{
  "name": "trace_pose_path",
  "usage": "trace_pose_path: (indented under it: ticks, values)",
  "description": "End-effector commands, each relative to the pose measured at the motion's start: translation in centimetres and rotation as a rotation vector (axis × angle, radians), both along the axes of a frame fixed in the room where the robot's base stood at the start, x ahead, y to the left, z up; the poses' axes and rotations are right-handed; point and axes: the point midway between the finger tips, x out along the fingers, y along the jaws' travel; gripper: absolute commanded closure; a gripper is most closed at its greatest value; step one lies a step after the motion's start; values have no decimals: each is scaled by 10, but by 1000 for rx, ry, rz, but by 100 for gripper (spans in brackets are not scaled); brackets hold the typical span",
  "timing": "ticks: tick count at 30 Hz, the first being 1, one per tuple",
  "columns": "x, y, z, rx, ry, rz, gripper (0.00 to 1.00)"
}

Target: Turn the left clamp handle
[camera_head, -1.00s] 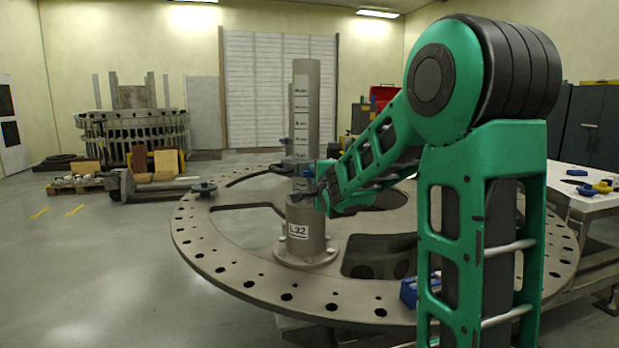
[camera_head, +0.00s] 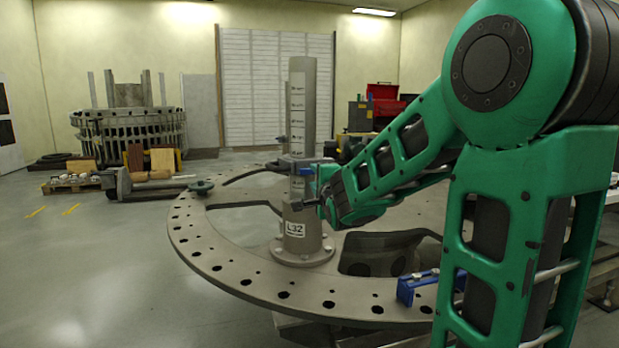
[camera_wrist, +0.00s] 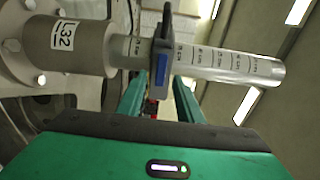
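A grey post (camera_head: 297,105) with printed marks stands upright in a flanged base labelled L32 (camera_head: 296,229) on the round turret plate (camera_head: 215,245). A dark clamp (camera_head: 288,164) sits around the post, and its blue part (camera_head: 306,171) faces my gripper. The wrist view shows the clamp (camera_wrist: 163,35) and a blue bar (camera_wrist: 161,70) close up. My gripper (camera_wrist: 160,88) is open, its two green fingers apart on either side of the clamp's lower end. I cannot tell whether they touch it. In the head view my gripper (camera_head: 322,188) is just right of the post.
The plate has slots and a ring of holes. A small handwheel (camera_head: 201,186) stands at its left edge, and a blue block (camera_head: 415,287) lies at its front right. A pallet truck (camera_head: 125,184) and a large ring stack (camera_head: 128,128) stand behind left. The left floor is clear.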

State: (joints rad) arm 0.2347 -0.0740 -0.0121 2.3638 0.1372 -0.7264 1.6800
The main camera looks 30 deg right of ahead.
Motion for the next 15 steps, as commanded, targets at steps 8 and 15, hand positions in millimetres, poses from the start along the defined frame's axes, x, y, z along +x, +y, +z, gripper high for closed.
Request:
trace_pose_path:
  ticks: [8,15]
  values:
    - [-32,13,0,1,0,1,67]
    - [-37,14,-1,0,1,0,67]
